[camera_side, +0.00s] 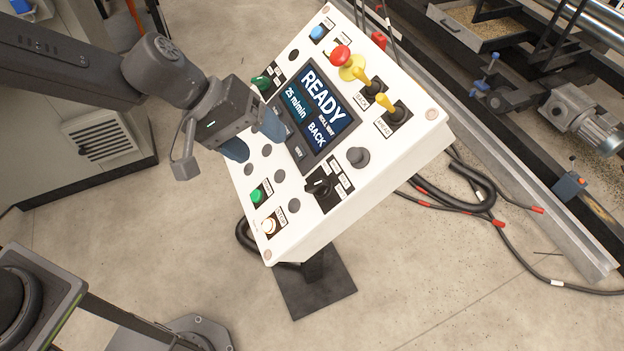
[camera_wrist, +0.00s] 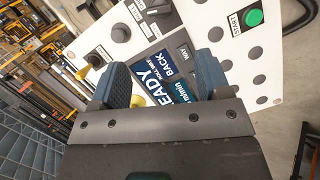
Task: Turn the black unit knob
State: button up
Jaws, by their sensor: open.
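A white tilted control panel (camera_side: 355,190) stands on a post. A black rotary knob (camera_side: 320,184) with small labels sits near its lower edge; I take it for the unit knob, but its label is too small to read in the side view. What looks like the same knob shows at the top of the wrist view (camera_wrist: 164,14), partly cut off by the frame edge. My gripper (camera_side: 254,137) is open and empty, with blue-grey fingers over the panel's left part near the screen. In the wrist view, my gripper (camera_wrist: 162,76) spans the screen, apart from the knob.
The screen (camera_side: 312,112) reads READY. A grey round knob (camera_side: 358,157) is beside the black knob. Cables (camera_side: 470,205) lie on the floor.

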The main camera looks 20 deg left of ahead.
aim_at(312, 183)
jog(key=x, duration=1.4)
jog(key=shift+f, duration=0.15)
jog(key=shift+c, duration=0.5)
jog(key=c, duration=0.8)
